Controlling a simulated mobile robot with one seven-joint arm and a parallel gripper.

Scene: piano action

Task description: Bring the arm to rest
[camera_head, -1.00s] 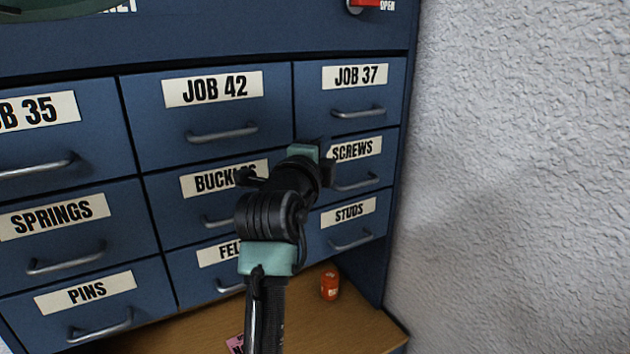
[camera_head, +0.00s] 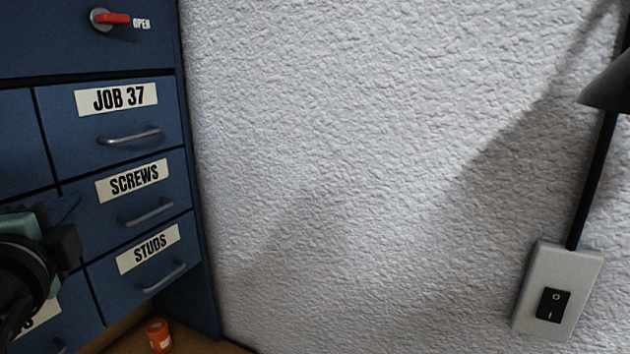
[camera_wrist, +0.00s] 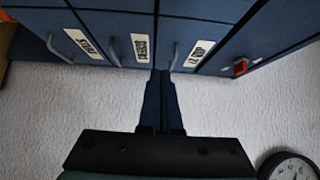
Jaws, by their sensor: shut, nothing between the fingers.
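My arm's dark wrist end with a teal part shows at the left edge of the head view, in front of the blue drawers; most of the arm is out of frame. In the wrist view my gripper (camera_wrist: 160,76) is shut, its two dark fingers together with nothing between them. The fingers point toward the cabinet front and overlap the drawers from this angle. I cannot tell the exact gap, but no contact shows.
The JOB 37 (camera_head: 130,124), SCREWS (camera_head: 150,185) and STUDS (camera_head: 138,278) drawers are closed. A red lever (camera_head: 112,18) sits above. An orange jar (camera_head: 158,336) stands below. A textured wall (camera_head: 350,180) carries a switch box (camera_head: 556,295). A round dial (camera_wrist: 292,168) shows in the wrist view.

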